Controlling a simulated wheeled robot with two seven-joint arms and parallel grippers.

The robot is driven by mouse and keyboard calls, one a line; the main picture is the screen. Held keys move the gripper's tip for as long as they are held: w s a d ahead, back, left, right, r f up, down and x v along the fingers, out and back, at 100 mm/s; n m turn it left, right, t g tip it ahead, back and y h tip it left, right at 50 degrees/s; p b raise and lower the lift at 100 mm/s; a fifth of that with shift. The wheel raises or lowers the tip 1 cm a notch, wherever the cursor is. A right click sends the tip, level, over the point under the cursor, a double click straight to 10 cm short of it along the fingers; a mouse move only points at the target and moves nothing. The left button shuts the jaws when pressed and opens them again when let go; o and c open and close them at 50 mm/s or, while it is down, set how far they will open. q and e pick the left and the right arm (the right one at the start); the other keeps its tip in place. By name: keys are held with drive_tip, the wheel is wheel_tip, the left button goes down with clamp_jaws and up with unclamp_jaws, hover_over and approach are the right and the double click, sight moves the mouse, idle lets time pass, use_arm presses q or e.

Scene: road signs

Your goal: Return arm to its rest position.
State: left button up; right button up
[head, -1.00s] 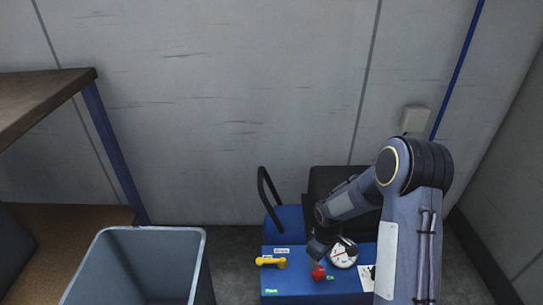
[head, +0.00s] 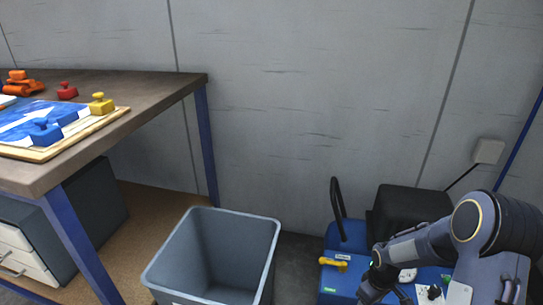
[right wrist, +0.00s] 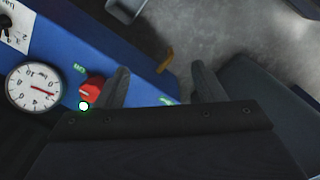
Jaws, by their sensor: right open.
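My right arm comes in from the lower right in the head view. Its gripper (head: 368,292) is over the front of the blue machine (head: 345,242). In the right wrist view the gripper (right wrist: 161,86) is open, with two dark fingers apart and nothing between them. A red knob (right wrist: 91,90) shows just beside the left finger, with a round white gauge (right wrist: 33,87) further left. A yellow lever (right wrist: 164,60) is beyond the fingers; it also shows in the head view (head: 335,264). My left gripper is not in view.
A grey open bin (head: 160,275) stands left of the machine. A workbench (head: 150,85) at the left carries a wood-edged board (head: 100,124), a yellow piece (head: 101,103), a blue piece (head: 45,131) and a red piece (head: 67,90). A grey wall is behind.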

drive_tip(key=s+a+r+m+t+y, duration=0.15)
drive_tip(key=s+r, duration=0.25)
drive_tip(key=r, duration=0.5)
drive_tip(key=s+r+m+t, duration=0.1)
drive_tip(key=s+r+m, duration=0.2)
drive_tip(key=r, duration=0.6)
drive_tip(key=s+a+r+m+t+y, duration=0.1)
drive_tip(key=s+a+r+m+t, duration=0.15)
drive_tip(key=s, duration=0.45)
drive_tip(key=s+a+r+m+t+y, duration=0.1)
drive_tip(key=s+a+r, duration=0.25)
drive_tip(key=s, duration=0.45)
use_arm(q)
wheel_tip(320, 180, up, 32)
drive_tip(key=p, duration=3.2)
drive_tip(key=shift+w+d, duration=0.15)
drive_tip(key=shift+w, duration=0.1)
use_arm(e)
wheel_tip(320, 180, up, 33)
drive_tip(key=shift+w+d, duration=0.15)
drive_tip(key=shift+w, duration=0.1)
use_arm(q)
drive_tip(key=shift+f, duration=0.1)
use_arm(e)
drive_tip(key=shift+f, duration=0.15)
